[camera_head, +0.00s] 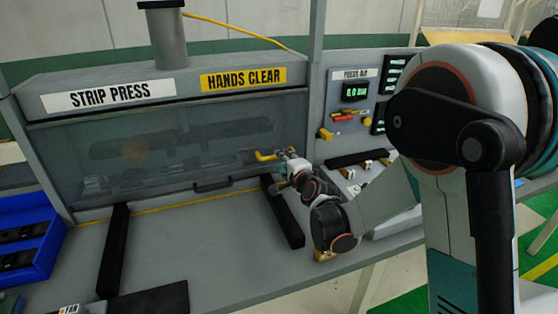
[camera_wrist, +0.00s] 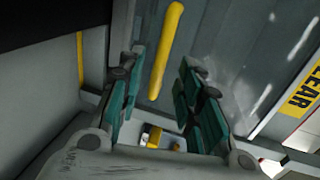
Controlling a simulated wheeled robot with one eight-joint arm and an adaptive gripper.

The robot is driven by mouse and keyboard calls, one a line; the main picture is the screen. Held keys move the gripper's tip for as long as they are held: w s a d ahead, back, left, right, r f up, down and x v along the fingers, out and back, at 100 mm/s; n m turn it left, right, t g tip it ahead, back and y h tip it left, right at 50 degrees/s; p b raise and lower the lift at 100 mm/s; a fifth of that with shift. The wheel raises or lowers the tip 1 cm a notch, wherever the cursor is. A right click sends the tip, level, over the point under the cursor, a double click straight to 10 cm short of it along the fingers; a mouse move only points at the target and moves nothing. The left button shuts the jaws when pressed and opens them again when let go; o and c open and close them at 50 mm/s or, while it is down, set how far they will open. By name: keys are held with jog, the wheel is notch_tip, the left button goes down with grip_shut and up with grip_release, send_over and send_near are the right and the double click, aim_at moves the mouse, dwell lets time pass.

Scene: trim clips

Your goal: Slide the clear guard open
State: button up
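The clear guard (camera_head: 150,150) is a see-through panel across the front of the strip press, and it covers the opening. A yellow handle (camera_head: 264,156) shows at its right side, just left of my gripper (camera_head: 284,160). In the wrist view, my gripper (camera_wrist: 160,92) has its teal fingers spread wide apart. The yellow handle (camera_wrist: 166,50) shows as a bar in the gap between them, and I see no finger pressing on it. In the head view my wrist partly hides the fingers.
A dark pull (camera_head: 212,186) sits at the guard's lower edge. Two black rails (camera_head: 283,212) run forward on the bench. A blue bin (camera_head: 38,240) with dark parts stands at left. A control panel (camera_head: 358,100) is at right. The bench between the rails is clear.

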jog(key=shift+b+x, duration=0.5)
jog(key=shift+x, duration=2.15)
grip_shut()
